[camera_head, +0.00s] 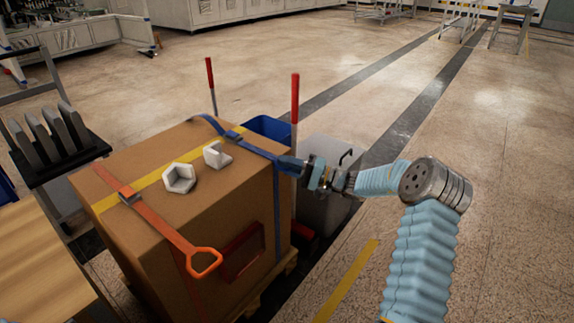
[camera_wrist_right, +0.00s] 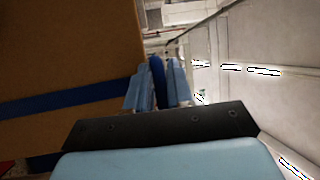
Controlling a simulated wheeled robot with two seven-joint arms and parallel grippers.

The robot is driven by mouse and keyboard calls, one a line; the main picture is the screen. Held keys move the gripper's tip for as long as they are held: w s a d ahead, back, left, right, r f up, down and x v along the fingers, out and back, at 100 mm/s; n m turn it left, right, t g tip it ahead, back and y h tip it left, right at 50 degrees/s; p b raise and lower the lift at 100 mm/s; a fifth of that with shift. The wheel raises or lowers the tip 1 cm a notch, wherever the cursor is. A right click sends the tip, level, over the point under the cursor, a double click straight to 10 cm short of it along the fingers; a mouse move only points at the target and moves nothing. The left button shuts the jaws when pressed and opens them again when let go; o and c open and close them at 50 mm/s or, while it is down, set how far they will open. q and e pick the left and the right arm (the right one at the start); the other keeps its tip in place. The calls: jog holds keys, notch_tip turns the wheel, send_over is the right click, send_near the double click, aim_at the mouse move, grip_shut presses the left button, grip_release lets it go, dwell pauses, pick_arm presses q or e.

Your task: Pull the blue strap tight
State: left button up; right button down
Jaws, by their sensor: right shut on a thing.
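The blue strap (camera_head: 258,149) runs over the top of a large cardboard box (camera_head: 165,222) through a blue buckle (camera_head: 233,135), and a length hangs down the box's side. My right gripper (camera_head: 290,163) is at the box's upper right edge, shut on the strap's end. In the right wrist view, the blue strap (camera_wrist_right: 158,80) stands between the two light blue fingers of the right gripper (camera_wrist_right: 157,88). Another stretch of strap crosses the box face there. My left gripper is not in view.
An orange strap (camera_head: 165,222) with a loop handle crosses the box's left part. Red posts (camera_head: 295,98), a blue bin (camera_head: 268,127) and a grey bin (camera_head: 325,205) stand behind and right. Floor at far right is clear.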

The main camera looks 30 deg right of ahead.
jog(key=shift+r, duration=0.15)
jog(key=s+d+b, duration=0.2)
jog(key=s+d, duration=0.1)
jog(key=s, duration=0.4)
jog(key=shift+s, duration=0.15)
jog(key=shift+d, duration=0.1)
jog(key=c, duration=1.2)
grip_release()
jog(key=shift+s+r, duration=0.1)
jog(key=shift+s+d, duration=0.1)
